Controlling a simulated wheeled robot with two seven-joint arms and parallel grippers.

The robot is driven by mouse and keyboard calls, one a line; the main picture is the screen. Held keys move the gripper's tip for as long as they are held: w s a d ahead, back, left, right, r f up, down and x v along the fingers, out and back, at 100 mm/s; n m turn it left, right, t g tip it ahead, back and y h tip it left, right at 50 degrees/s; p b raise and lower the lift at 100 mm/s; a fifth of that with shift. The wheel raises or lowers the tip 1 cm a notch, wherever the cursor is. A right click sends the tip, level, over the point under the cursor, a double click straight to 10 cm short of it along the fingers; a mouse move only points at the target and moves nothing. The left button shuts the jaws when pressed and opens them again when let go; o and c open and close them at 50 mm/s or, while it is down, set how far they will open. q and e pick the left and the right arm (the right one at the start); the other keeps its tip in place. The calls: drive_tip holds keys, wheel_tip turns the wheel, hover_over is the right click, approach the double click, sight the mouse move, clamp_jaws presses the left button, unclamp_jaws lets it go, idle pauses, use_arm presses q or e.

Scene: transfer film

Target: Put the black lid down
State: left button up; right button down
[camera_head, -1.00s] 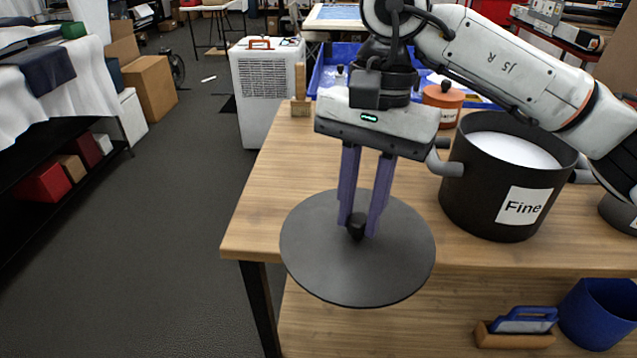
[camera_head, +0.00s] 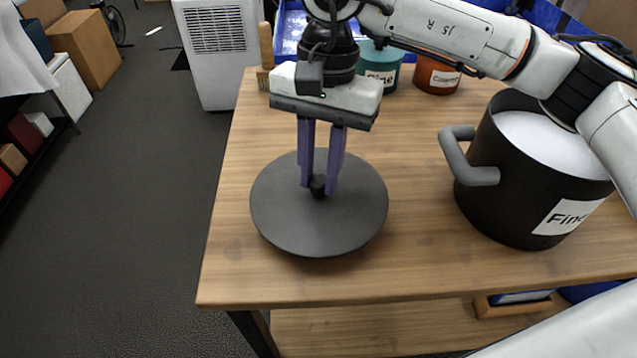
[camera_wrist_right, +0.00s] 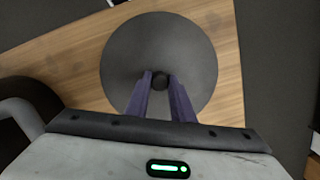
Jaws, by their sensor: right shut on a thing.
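The black lid (camera_head: 285,222) is a round dark disc with a small knob (camera_head: 318,186) at its centre. My right gripper (camera_head: 319,187) is shut on that knob, fingers pointing down. The lid looks level over the left part of the wooden table; I cannot tell whether it touches the top. In the right wrist view the lid (camera_wrist_right: 190,50) also shows, with its knob between my purple fingertips (camera_wrist_right: 160,82). The large black pot (camera_head: 500,190) labelled "Fine" stands open to the right, with white contents. My left gripper is not in view.
The wooden table (camera_head: 420,270) has bare room between lid and pot and in front of the lid. A teal pot (camera_head: 380,68), an orange pot (camera_head: 436,76) and a wooden-handled brush (camera_head: 266,50) stand at the back. A grey pot handle (camera_head: 468,158) juts towards the lid.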

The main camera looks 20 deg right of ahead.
sight(320, 176)
wheel_tip(320, 176, down, 4)
drive_tip(key=shift+r, duration=0.1)
drive_tip(key=shift+f, duration=0.2)
drive_tip(key=c, duration=1.5)
unclamp_jaws()
drive_tip(key=shift+w, duration=0.1)
drive_tip(key=shift+c, duration=0.2)
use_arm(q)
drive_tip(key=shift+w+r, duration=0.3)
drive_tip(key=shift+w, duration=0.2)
use_arm(e)
drive_tip(key=shift+r, duration=0.1)
drive_tip(key=shift+r, duration=0.2)
drive_tip(key=shift+w+r, duration=0.1)
drive_tip(key=shift+r, duration=0.25)
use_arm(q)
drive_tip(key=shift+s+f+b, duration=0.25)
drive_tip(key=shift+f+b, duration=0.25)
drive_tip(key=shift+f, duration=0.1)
use_arm(e)
wheel_tip(320, 176, up, 11)
drive_tip(key=w+d, duration=0.1)
